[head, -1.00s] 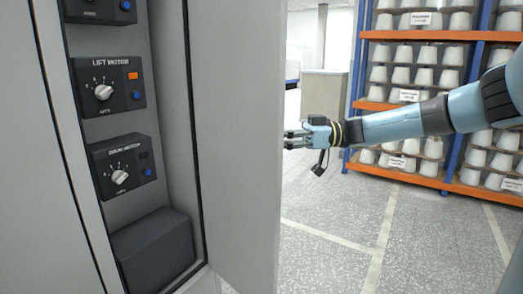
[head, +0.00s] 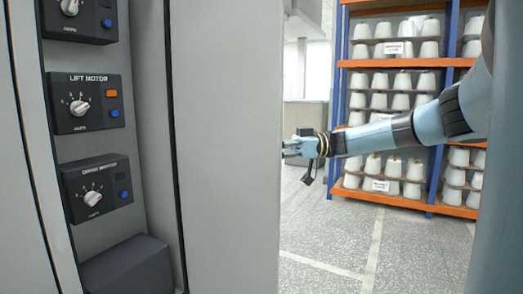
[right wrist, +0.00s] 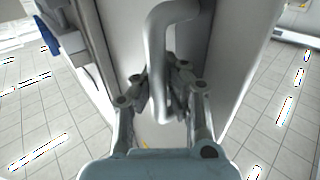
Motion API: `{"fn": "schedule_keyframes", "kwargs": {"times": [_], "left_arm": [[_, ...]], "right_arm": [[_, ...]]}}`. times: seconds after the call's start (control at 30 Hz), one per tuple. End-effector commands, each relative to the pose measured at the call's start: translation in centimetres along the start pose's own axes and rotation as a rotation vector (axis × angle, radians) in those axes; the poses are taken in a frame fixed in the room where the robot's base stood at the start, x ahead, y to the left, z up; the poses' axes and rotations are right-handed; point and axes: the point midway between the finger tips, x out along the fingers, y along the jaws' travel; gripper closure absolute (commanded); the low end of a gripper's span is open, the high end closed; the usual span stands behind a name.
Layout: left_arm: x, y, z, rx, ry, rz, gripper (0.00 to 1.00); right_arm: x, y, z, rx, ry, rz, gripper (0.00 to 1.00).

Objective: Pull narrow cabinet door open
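The narrow cabinet door (head: 225,150) stands open in the head view, its inner face a tall plain grey panel. To its left the cabinet interior (head: 145,130) is exposed. My right gripper (head: 287,149) is at the door's free edge; the door hides its fingertips and the handle in the head view. In the right wrist view, the curved grey handle (right wrist: 156,50) runs between the fingers of my right gripper (right wrist: 160,93), which look closed around it. My left gripper is in neither view.
Inside the cabinet are a lift motor control box (head: 88,103), a second dial box (head: 97,188) and a dark block (head: 125,268). An orange and blue rack (head: 395,200) of white bobbins stands behind my right arm. Speckled floor (head: 325,245) is clear right of the door.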

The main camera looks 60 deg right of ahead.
Motion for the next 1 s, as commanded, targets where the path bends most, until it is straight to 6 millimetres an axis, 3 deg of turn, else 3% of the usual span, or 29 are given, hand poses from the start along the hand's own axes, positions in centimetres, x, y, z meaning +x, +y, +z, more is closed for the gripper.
{"fn": "schedule_keyframes", "kwargs": {"times": [0.03, 0.27, 0.63, 0.77, 1.0], "left_arm": [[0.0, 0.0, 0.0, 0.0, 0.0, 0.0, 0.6], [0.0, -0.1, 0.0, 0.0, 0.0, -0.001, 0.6], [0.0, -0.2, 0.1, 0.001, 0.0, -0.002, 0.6], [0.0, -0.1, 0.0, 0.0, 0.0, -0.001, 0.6], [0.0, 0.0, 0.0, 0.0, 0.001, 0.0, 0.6]], "right_arm": [[-0.1, 0.0, 0.2, 0.003, -0.003, 0.001, 0.92], [-0.1, 0.0, 0.1, 0.001, -0.002, 0.001, 0.62], [-0.6, 0.0, 0.1, 0.0, -0.003, 0.002, 0.62], [-2.6, 0.0, 0.1, 0.001, -0.007, 0.003, 0.62], [-8.1, 0.1, 0.1, -0.002, -0.002, 0.008, 0.62]]}}
